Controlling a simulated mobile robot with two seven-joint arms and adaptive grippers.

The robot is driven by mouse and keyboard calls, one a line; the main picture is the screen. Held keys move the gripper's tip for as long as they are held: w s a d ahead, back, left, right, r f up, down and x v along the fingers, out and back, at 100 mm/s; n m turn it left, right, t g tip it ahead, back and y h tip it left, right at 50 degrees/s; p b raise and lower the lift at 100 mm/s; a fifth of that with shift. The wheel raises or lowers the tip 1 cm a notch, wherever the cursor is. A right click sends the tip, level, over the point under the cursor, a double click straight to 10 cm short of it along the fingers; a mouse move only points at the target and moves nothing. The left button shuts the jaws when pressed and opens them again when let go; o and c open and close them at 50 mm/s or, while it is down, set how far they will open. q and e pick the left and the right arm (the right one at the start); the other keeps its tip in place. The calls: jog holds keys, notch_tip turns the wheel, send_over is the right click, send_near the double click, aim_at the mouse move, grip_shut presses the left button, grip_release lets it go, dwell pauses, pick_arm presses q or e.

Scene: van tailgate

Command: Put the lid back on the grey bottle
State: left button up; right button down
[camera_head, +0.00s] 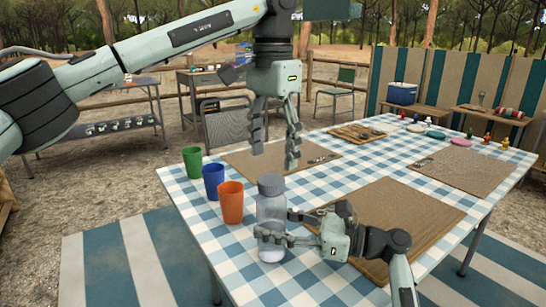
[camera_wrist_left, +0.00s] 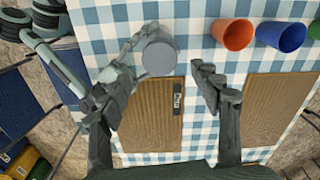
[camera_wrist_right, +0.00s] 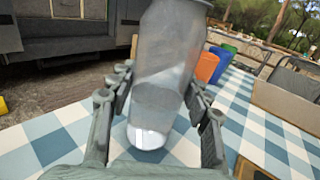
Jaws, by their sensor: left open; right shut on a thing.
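The grey bottle (camera_head: 271,212), see-through and upright, is near the front left of the checked table (camera_head: 235,258). A grey ribbed lid (camera_head: 271,185) sits on its top; whether it is tight I cannot tell. My right gripper (camera_head: 276,228) is shut around the bottle's body from the right, seen close in the right wrist view on the bottle (camera_wrist_right: 165,75). My left gripper (camera_head: 274,152) is open and empty above the lid, fingers pointing down. In the left wrist view the lid's round top (camera_wrist_left: 160,57) shows between the fingers, apart from both.
Orange (camera_head: 230,202), blue (camera_head: 213,181) and green (camera_head: 192,162) cups stand left of the bottle. Woven mats (camera_head: 400,215) lie on the table to the right and behind. Small figures and plates stand at the far right. A folding chair (camera_head: 226,122) is behind the table.

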pick_arm(q)
jog(key=shift+c, duration=0.4)
jog(key=n, duration=0.5)
jog(key=shift+r+n, duration=0.2)
jog(key=shift+n, duration=0.2)
jog(key=n, duration=0.4)
jog(key=shift+r+n, duration=0.2)
jog(key=shift+n, duration=0.2)
jog(key=n, duration=0.5)
jog(key=shift+s+r, duration=0.1)
jog(key=shift+r, duration=0.1)
jog(key=n, duration=0.5)
jog(key=shift+r, duration=0.2)
jog(key=n, duration=0.5)
jog(key=shift+a+r, duration=0.1)
jog(key=shift+r, duration=0.05)
jog(key=n, duration=0.5)
jog(key=shift+r, duration=0.2)
jog(key=n, duration=0.7)
jog(key=shift+r, duration=0.25)
jog(key=n, duration=0.5)
jog(key=shift+a+r+n, duration=0.1)
jog(key=shift+r+n, duration=0.1)
jog(key=shift+n, duration=0.1)
